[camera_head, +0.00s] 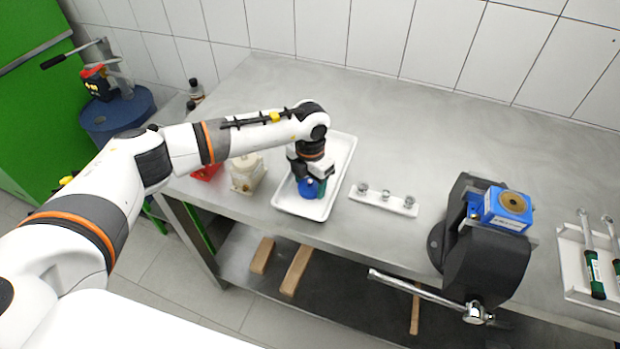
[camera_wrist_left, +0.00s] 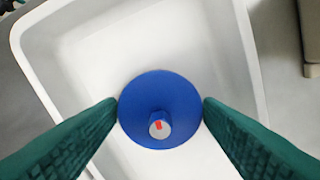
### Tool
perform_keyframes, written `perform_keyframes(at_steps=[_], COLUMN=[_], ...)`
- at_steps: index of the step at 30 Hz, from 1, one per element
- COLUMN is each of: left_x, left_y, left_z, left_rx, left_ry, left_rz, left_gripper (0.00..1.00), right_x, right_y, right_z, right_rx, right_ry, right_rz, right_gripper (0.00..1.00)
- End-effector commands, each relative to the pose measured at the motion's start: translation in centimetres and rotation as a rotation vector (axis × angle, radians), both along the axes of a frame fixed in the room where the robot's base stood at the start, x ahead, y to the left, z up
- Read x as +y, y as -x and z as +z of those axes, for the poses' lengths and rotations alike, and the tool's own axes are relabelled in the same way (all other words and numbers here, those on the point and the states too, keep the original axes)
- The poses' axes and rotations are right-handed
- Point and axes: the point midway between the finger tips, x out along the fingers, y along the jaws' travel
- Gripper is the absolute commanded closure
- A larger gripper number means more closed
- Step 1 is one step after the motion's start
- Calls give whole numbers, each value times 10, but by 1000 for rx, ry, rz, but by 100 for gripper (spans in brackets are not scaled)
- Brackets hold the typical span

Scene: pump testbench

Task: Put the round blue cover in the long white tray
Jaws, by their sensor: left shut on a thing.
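The round blue cover (camera_wrist_left: 160,85) is held between the two green fingers of my left gripper (camera_wrist_left: 160,108) in the left wrist view. In the head view the blue cover (camera_head: 308,187) shows below my left gripper (camera_head: 314,186), partly hidden by it. The long white tray (camera_head: 342,160) lies on the metal table under the gripper. The cover is over the inside of the tray; I cannot tell whether it touches the floor of the tray (camera_wrist_left: 85,60). My right gripper is not in view.
A cream-coloured part (camera_head: 246,173) and a red part (camera_head: 207,172) stand left of the tray. A small white holder (camera_head: 383,201) with metal pieces lies to its right. A black vise (camera_head: 480,245) with a blue pump part (camera_head: 507,212) stands further right. The table's back is clear.

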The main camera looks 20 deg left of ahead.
Motion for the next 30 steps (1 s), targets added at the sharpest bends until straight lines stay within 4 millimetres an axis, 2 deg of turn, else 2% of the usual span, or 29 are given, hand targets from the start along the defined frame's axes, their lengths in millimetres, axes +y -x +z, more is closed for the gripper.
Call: perform_keyframes(at_steps=[8, 9, 12, 23, 24, 26, 30], left_x=[0, 0, 0, 0, 0, 0, 0], left_y=[0, 0, 0, 0, -1, -1, -2], left_z=[-5, -3, -3, 3, 4, 12, 40], left_rx=[0, 0, 0, 0, -1, -4, -6], left_ry=[0, 0, 0, 0, 0, 2, 2], left_rz=[0, 0, 0, 0, 0, -2, -1], left_gripper=[65, 33, 18, 18, 18, 18, 18], right_x=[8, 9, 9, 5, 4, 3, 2], right_y=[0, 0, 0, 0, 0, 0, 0], right_z=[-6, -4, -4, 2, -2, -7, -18], right_rx=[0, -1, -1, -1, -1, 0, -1], right_ry=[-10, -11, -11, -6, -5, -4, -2], right_rz=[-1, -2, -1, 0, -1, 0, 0], right_gripper=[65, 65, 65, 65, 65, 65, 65])
